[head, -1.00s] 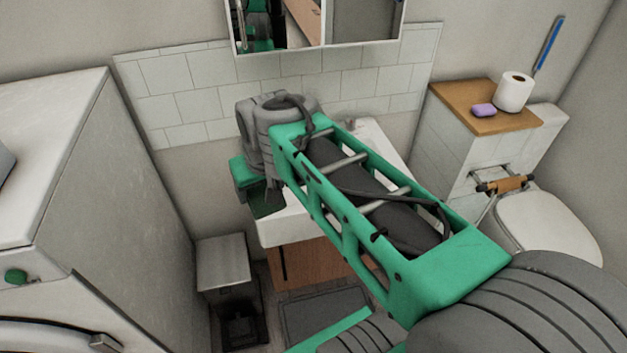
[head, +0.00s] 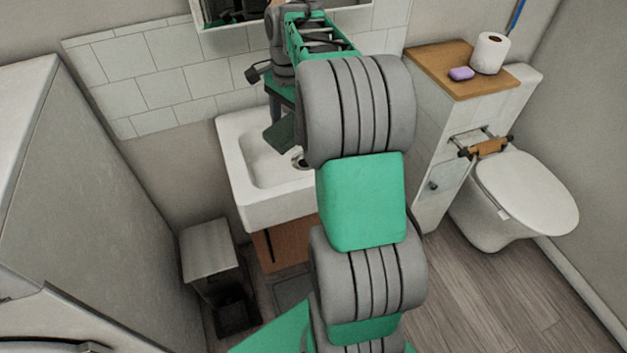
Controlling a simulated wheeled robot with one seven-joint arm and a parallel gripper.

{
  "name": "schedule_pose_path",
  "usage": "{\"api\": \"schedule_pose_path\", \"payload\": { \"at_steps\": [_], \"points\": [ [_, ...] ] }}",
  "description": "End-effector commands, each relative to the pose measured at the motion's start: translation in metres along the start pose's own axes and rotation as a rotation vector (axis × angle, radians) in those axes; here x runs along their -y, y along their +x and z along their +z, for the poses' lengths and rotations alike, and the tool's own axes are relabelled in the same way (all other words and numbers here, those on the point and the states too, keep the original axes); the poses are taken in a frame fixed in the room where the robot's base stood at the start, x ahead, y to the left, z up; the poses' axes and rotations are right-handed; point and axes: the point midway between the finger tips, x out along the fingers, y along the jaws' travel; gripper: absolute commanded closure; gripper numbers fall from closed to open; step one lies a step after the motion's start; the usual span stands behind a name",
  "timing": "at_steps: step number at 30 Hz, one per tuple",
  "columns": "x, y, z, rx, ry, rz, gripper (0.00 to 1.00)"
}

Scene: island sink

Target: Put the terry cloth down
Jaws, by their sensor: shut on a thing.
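My gripper (head: 281,104) is above the white sink, partly hidden behind my own arm. Its fingertips are too small and covered to make out clearly. A dark green flat piece (head: 283,133), which looks like the terry cloth, hangs just below it over the basin. My gripper is shut on it. The cloth is in front of the basin's inside in this view, and I cannot tell whether it touches the sink.
The white sink (head: 237,178) stands on a wooden cabinet below a mirror (head: 220,12). A bin (head: 208,250) is at its left. At right, a wooden shelf (head: 440,68) holds a purple soap (head: 461,73) and a toilet roll (head: 490,52), beside the toilet (head: 527,192).

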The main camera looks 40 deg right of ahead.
Motion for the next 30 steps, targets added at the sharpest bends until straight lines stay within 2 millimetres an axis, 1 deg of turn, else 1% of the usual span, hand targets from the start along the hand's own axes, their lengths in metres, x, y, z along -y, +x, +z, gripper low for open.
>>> {"api": "schedule_pose_path", "payload": {
  "at_steps": [1, 3, 6, 9, 11, 14, 17, 18, 21, 24, 30],
  "points": [
    [-0.004, 0.005, -0.015, 0.022, 0.069, -0.004, 0.78],
    [-0.008, 0.01, -0.03, 0.053, 0.161, -0.015, 0.78],
    [-0.015, 0.016, -0.05, 0.091, 0.276, -0.032, 0.78],
    [-0.02, 0.02, -0.063, 0.116, 0.355, -0.048, 0.78],
    [-0.021, 0.024, -0.067, 0.125, 0.381, -0.053, 0.78],
    [-0.022, 0.041, -0.07, 0.13, 0.394, -0.056, 0.78],
    [-0.022, 0.071, -0.07, 0.132, 0.393, -0.053, 0.78],
    [-0.022, 0.084, -0.071, 0.131, 0.393, -0.052, 0.78],
    [-0.022, 0.113, -0.074, 0.13, 0.393, -0.053, 0.78],
    [-0.022, 0.136, -0.076, 0.13, 0.391, -0.054, 0.78],
    [-0.021, 0.16, -0.078, 0.129, 0.391, -0.055, 0.78]
  ]
}}
